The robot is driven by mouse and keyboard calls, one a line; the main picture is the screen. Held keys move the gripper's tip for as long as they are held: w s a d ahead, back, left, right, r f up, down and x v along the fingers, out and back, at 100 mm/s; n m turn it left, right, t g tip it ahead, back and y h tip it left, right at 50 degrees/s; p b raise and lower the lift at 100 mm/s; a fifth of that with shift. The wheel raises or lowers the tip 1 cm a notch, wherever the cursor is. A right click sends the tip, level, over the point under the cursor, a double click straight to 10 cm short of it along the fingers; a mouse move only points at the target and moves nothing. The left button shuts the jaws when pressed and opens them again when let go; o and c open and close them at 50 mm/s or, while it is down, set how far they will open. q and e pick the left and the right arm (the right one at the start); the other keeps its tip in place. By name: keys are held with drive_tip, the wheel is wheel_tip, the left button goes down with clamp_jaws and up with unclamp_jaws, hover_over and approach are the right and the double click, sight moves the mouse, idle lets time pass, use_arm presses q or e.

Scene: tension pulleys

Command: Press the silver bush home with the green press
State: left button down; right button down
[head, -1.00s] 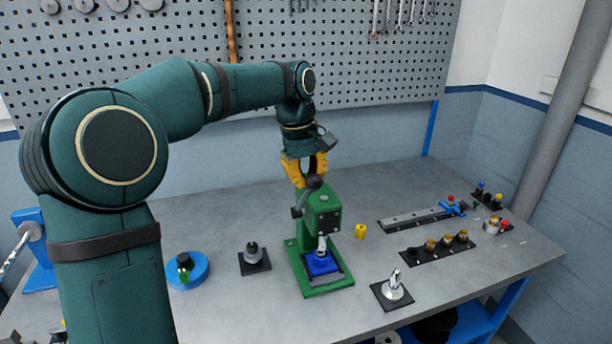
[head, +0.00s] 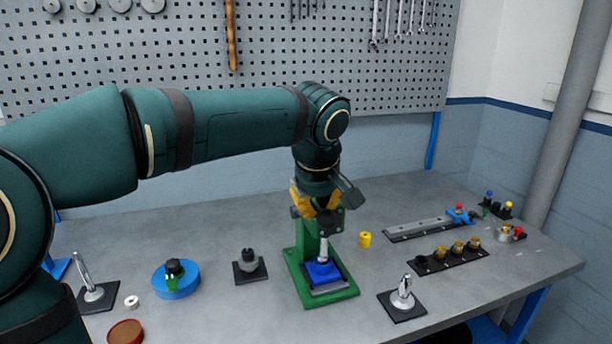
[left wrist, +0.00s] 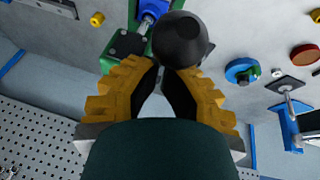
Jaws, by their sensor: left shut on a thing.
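The green press (head: 306,255) stands mid-table, with a blue block (head: 323,271) on its base and a silver rod (head: 323,249) coming down to the block. I cannot make out the silver bush apart from this rod and block. My left gripper (head: 318,206), with yellow fingers, is at the top of the press and hides part of its head. In the left wrist view the gripper (left wrist: 163,78) is shut on the press lever, by its black ball knob (left wrist: 181,39). The blue block (left wrist: 153,7) also shows there. My right gripper is not in view.
A dark stepped part on a black plate (head: 249,264) and a blue round holder (head: 176,279) stand left of the press. A yellow part (head: 365,239), a silver part on a black plate (head: 402,298) and a black rack (head: 450,257) stand right. A pegboard (head: 270,50) is behind.

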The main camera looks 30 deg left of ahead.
use_arm(q)
drive_tip(key=shift+s+d+f+b, duration=0.25)
drive_tip(key=shift+f+b, duration=0.05)
drive_tip(key=shift+f, duration=0.3)
drive_tip(key=shift+d+f, duration=0.15)
drive_tip(key=shift+d, duration=0.1)
